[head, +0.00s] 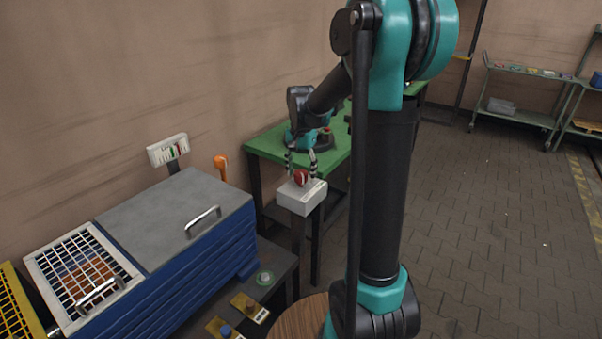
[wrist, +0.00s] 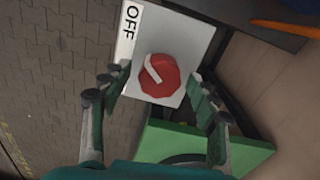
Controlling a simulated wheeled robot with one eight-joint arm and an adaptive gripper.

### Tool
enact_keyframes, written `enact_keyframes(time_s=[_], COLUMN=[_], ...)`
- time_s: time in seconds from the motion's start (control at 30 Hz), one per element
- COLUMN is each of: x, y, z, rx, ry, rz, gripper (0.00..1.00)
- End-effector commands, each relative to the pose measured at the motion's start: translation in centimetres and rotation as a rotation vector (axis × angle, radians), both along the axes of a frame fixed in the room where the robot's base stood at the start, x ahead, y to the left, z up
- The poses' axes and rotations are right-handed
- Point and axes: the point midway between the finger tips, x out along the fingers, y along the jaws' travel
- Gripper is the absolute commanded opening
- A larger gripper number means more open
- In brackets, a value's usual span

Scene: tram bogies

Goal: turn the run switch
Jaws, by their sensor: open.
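The run switch is a red knob (wrist: 160,76) with a white pointer bar, on a pale box (wrist: 187,37) marked OFF along one edge. In the wrist view the pointer slants and its upper end leans toward the OFF side. In the head view the red knob (head: 300,177) sits on top of the grey-white box (head: 301,197) on a dark post. My gripper (head: 301,167) is open just above the knob, pointing down. In the wrist view my gripper's fingers (wrist: 155,92) stand on both sides of the knob, apart from it.
A green-topped table (head: 262,146) stands behind the switch box. A blue cabinet (head: 200,265) with a grey lid and a white grate is on the left. An orange knob-topped lever (head: 221,162) stands near the wall. Open paved floor (head: 490,220) lies to the right.

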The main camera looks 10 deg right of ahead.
Motion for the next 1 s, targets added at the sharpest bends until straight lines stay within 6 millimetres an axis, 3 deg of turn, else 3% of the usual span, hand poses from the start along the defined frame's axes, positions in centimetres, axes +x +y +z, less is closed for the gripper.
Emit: enact_keyframes(time_s=[0.3, 0.7, 1.0], x=[0.0, 0.0, 0.0], y=[0.0, 0.0, 0.0], z=[-0.31, -0.28, -0.27], rx=[0.0, 0.0, 0.0], ry=[0.0, 0.0, 0.0], rz=[0.0, 0.0, 0.032], gripper=[0.61, 0.12, 0.11])
